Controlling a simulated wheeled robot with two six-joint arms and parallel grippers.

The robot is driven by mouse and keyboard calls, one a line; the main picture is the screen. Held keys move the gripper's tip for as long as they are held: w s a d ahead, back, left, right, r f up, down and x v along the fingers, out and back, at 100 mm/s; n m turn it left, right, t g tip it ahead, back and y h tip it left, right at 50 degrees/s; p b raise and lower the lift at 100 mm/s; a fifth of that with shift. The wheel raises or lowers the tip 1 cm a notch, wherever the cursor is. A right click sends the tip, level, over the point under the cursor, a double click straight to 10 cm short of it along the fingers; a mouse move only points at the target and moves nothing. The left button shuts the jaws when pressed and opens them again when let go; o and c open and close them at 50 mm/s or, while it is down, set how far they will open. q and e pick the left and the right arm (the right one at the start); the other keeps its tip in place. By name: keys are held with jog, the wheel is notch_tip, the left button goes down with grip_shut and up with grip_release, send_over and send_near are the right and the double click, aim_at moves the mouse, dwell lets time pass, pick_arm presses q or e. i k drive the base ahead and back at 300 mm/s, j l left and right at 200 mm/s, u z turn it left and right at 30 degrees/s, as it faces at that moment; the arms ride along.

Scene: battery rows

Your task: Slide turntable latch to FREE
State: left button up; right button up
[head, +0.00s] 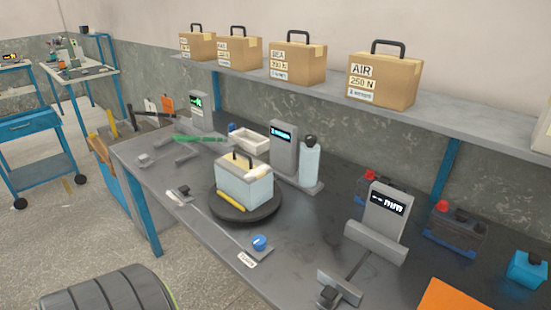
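A round dark turntable (228,210) sits on the grey workbench near the middle of the view. A pale box with a dark handle (250,185) stands on it, with a yellow strip at its lower front edge. A thin rail (215,218) runs along the bench in front of the turntable. A small dark block (184,191) is at its far left end and a blue round knob (259,242) at its near right end. A small white label (247,260) lies beside the knob; I cannot read it. Which part is the latch, and its setting, I cannot tell. Neither gripper shows.
A grey post with a display (283,145) and a pale cylinder (310,160) stand behind the turntable. Another display post (385,212) with a clamp-like fixture (340,288) is at right. Dark batteries (455,230) stand further right. Cardboard boxes (383,80) fill the shelf above.

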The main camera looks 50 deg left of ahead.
aim_at(184, 189)
jog(key=u, duration=1.55)
